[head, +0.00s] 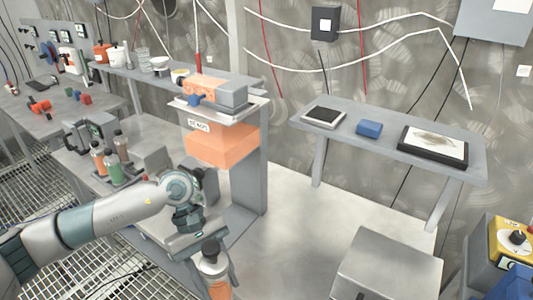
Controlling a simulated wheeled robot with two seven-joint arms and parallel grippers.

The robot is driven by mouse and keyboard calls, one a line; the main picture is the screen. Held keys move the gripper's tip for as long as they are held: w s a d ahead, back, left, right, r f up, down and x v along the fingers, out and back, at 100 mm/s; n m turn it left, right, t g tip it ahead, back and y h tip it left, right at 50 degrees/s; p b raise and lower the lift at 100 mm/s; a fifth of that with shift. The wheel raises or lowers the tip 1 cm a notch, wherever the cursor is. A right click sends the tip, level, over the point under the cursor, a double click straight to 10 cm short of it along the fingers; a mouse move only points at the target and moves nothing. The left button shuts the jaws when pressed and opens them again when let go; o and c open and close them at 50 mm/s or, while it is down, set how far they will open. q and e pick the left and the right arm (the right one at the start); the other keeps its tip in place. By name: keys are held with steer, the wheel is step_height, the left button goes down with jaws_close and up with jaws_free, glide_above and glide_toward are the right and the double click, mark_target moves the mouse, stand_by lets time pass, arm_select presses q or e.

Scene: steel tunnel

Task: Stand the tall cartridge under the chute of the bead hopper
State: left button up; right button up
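The tall cartridge (213,266) has a dark cap, a pale shoulder and an orange lower body. It is upright at the bottom of the head view, in front of the bench edge, its foot at the frame's lower edge. My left gripper (207,256) is at its upper part and appears shut on it; the fingertips are mostly hidden. The bead hopper (222,147) is a translucent orange box with a white label, in a grey frame above and beyond the gripper. I cannot make out its chute. My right gripper is not in view.
Several shorter bottles, including a green one (114,172), stand on the bench left of the hopper. A grey upright panel (250,185) closes the hopper's right side. A side table (385,135) and a grey box (388,265) are to the right.

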arm_select(q)
steer(key=m, duration=0.1)
steer(key=a+m+y, duration=0.1)
steer(key=m, duration=0.1)
steer(key=shift+w+a+r+g+y, duration=0.2)
steer(key=shift+w+g+y, duration=0.1)
steer(key=shift+w+g, duration=0.1)
steer(key=w+a+r+m+t+y, duration=0.2)
steer(key=a+r+m+y, duration=0.5)
steer(key=m, duration=0.9)
steer(key=shift+w+a+r+y+b, duration=0.2)
steer(key=shift+w+a+y+b, duration=0.1)
steer(key=shift+w+a+y, duration=0.25)
steer(key=shift+s, duration=0.1)
steer(key=s+n+g+h, duration=0.1)
steer(key=n, duration=0.2)
steer(key=s+f+n+h, duration=0.1)
steer(key=s+n+h, duration=0.1)
steer(key=n, duration=0.2)
steer(key=s+n+g+h, duration=0.1)
steer(key=n+h, duration=0.1)
steer(key=n, duration=0.2)
steer(key=shift+s+f+g+h, duration=0.2)
steer(key=shift+f+g+h, duration=0.1)
steer(key=shift+f, duration=0.1)
